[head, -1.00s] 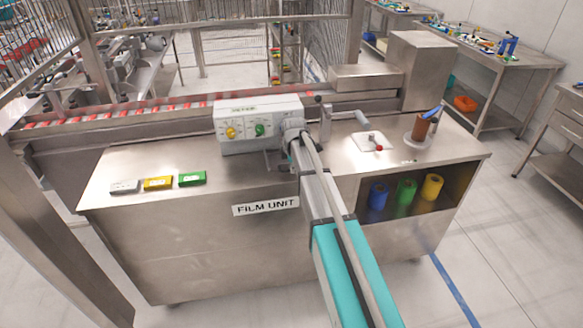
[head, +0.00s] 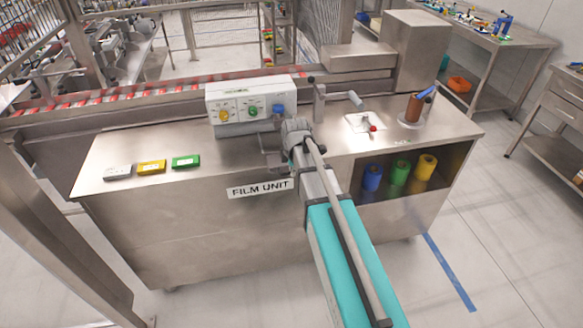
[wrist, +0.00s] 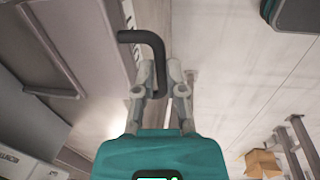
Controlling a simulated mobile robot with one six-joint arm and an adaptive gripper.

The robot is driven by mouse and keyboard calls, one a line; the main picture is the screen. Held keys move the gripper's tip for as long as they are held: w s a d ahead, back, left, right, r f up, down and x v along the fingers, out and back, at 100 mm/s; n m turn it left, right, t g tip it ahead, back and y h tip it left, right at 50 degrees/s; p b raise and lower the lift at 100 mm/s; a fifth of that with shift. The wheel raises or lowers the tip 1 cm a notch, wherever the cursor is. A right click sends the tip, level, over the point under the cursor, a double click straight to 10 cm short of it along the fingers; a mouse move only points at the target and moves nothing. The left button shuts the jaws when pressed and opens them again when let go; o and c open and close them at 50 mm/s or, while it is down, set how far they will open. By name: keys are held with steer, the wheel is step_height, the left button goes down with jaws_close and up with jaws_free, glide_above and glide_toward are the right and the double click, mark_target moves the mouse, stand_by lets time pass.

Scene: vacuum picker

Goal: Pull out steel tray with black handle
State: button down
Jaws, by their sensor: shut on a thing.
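The black handle (wrist: 152,42) is a bent dark bar in the wrist view. My gripper (wrist: 161,84) is shut on its straight part, which runs down between the fingers. In the head view my gripper (head: 272,152) is at the front edge of the steel film unit (head: 190,230), just above the FILM UNIT label (head: 260,189). The steel tray cannot be made out in either view, and my arm covers part of the unit's front.
A control box (head: 250,100) with coloured knobs stands behind my gripper. Grey, yellow and green blocks (head: 151,167) lie at the left. Coloured rolls (head: 398,173) sit in the open shelf at the right. Clear floor (head: 470,230) lies to the right.

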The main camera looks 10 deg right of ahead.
steer(key=c, duration=0.7)
jaws_free()
steer(key=shift+r, duration=0.15)
step_height(320, 180, up, 15)
steer(key=s+p, duration=0.2)
steer(key=p, duration=1.3)
steer(key=shift+s+r+p, duration=0.2)
steer(key=shift+s+p, duration=0.1)
steer(key=shift+s, duration=0.05)
stand_by(0.9)
steer(key=s+f+m+g+b, duration=0.1)
steer(key=s+f+m+b, duration=0.2)
steer(key=s+m, duration=0.4)
steer(key=s+a+f+m+g+b, duration=0.1)
steer(key=s+f+m+b, duration=0.2)
steer(key=s+m, duration=0.5)
steer(key=shift+f+m, duration=0.2)
steer(key=shift+m, duration=1.2)
